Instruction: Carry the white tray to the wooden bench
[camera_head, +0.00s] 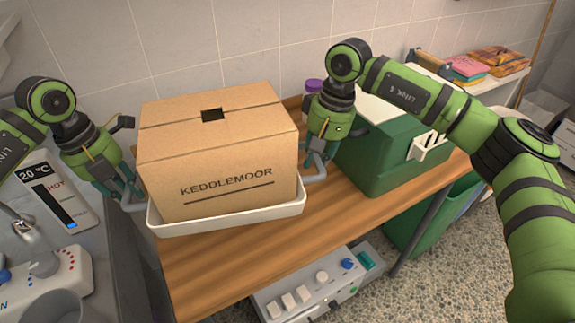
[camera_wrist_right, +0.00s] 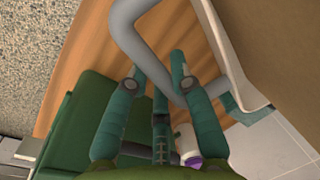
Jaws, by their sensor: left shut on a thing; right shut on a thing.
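The white tray (camera_head: 232,219) carries a large cardboard box (camera_head: 218,165) marked KEDDLEMOOR. It is over the left part of the wooden bench (camera_head: 345,225); I cannot tell whether its underside touches the wood. My left gripper (camera_head: 132,198) is shut on the grey handle at the tray's left end. My right gripper (camera_head: 318,165) is shut on the grey handle at the right end. In the right wrist view, the right gripper (camera_wrist_right: 160,82) closes around the bent handle (camera_wrist_right: 128,22), beside the tray's white rim (camera_wrist_right: 247,90). The box hides most of the tray's inside.
A green case (camera_head: 385,165) with a white lid stands on the bench right of the tray. A purple-capped bottle (camera_head: 313,86) is behind my right gripper. A tiled wall is behind. A control unit (camera_head: 318,288) sits below the front edge. Bare wood lies in front of the case.

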